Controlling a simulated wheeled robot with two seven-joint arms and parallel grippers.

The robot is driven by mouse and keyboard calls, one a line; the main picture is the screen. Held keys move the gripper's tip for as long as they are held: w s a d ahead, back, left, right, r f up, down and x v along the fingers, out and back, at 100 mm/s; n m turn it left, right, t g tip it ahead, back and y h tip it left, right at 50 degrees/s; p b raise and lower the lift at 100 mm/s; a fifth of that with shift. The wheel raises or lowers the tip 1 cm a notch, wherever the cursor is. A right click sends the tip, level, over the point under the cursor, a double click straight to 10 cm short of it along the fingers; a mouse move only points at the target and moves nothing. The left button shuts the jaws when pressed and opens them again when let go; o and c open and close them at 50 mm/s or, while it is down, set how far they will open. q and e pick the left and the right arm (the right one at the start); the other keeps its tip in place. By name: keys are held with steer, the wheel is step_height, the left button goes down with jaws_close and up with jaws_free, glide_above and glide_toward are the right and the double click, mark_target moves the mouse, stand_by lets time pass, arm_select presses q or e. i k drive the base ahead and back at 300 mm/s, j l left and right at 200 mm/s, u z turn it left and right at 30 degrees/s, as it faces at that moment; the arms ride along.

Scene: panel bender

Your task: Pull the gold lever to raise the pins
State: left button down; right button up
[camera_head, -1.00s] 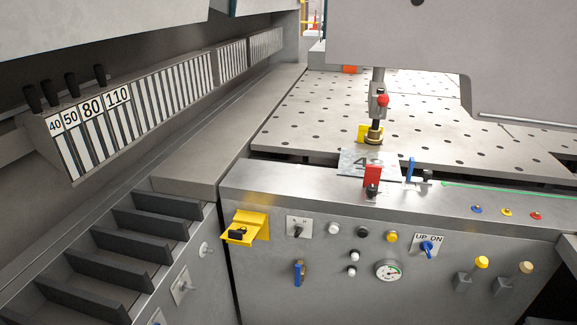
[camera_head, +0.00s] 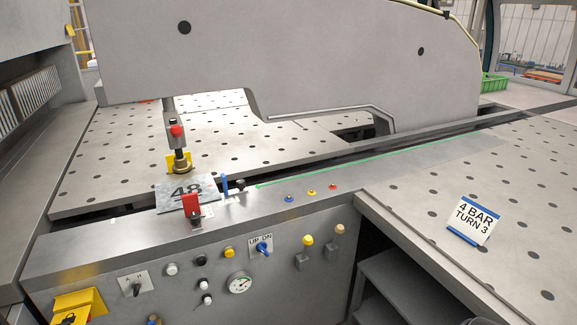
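On the front control panel (camera_head: 190,285) two short levers stand side by side. One has a bright yellow knob (camera_head: 308,240) and the other, to its right, a tan-gold knob (camera_head: 339,229). I cannot tell for sure which is the gold lever. A blue UP/DN switch (camera_head: 263,249) sits left of them. A small blue upright piece (camera_head: 224,184) and a black piece (camera_head: 240,185) stand at the table slot; I cannot tell if these are the pins. Neither of my grippers is in view.
A red clamp-like piece (camera_head: 191,204) stands before a plate marked 48 (camera_head: 178,191). A gauge (camera_head: 240,284) and several buttons are on the panel. A sign reading 4 BAR TURN 3 (camera_head: 474,224) stands on the right perforated table (camera_head: 420,195). A big grey machine arm (camera_head: 300,50) overhangs the back.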

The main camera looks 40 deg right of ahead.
mark_target(340, 228)
steer(key=z, duration=1.6)
